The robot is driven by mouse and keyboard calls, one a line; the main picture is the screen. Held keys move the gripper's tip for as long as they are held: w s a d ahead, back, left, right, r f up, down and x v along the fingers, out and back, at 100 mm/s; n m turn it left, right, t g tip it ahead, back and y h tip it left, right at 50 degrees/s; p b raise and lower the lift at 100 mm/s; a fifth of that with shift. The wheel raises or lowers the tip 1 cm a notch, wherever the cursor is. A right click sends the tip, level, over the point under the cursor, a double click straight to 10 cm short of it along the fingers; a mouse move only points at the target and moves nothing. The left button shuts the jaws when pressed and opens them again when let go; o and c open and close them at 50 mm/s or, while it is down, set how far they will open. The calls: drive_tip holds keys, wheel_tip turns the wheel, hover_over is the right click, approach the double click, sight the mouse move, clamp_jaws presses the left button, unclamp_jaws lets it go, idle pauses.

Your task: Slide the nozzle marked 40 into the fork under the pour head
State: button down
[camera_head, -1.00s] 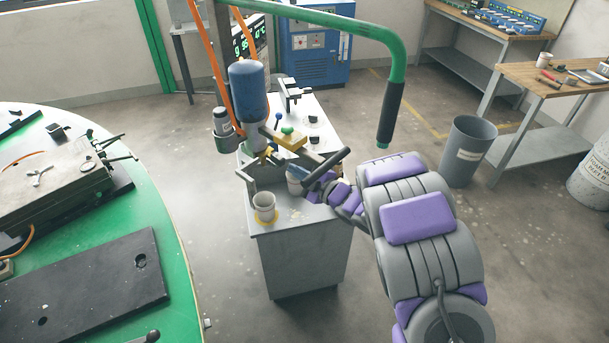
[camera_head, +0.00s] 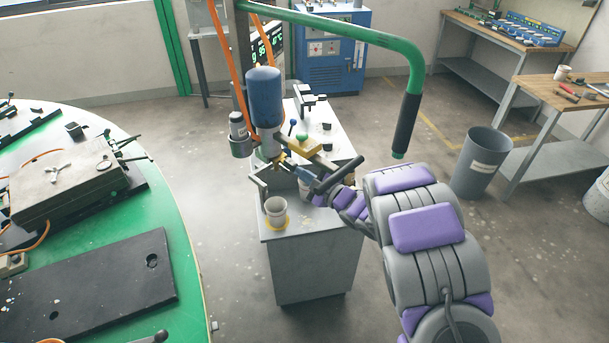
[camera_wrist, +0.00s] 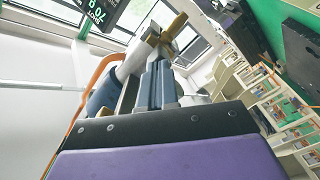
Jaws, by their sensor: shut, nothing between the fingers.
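The pour head is the blue cylinder (camera_head: 264,95) with a grey lower body, above the grey cabinet. Small brass-coloured parts (camera_head: 281,159) show at its underside. The fork and any nozzle in it are too small to tell apart, and no 40 marking is readable. My gripper (camera_head: 299,174) is just right of those brass parts, partly behind a dark bar. In the wrist view my gripper's blue-grey fingers (camera_wrist: 155,84) are shut and empty, pointing at a tan and grey piece (camera_wrist: 163,38). I cannot tell whether they touch it.
A beige cup (camera_head: 276,211) stands on the cabinet's front left, on a yellow ring. Small dark pieces (camera_head: 327,127) and a green knob (camera_head: 302,137) are on its top. A green pipe (camera_head: 350,27) arches overhead. A green round table (camera_head: 130,215) is at left; a grey bin (camera_head: 481,165) at right.

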drive_tip(key=shift+x, duration=1.3)
drive_tip(key=shift+s+d, duration=0.1)
drive_tip(key=shift+d, duration=0.05)
drive_tip(key=p+v, duration=0.2)
drive_tip(key=v, duration=1.8)
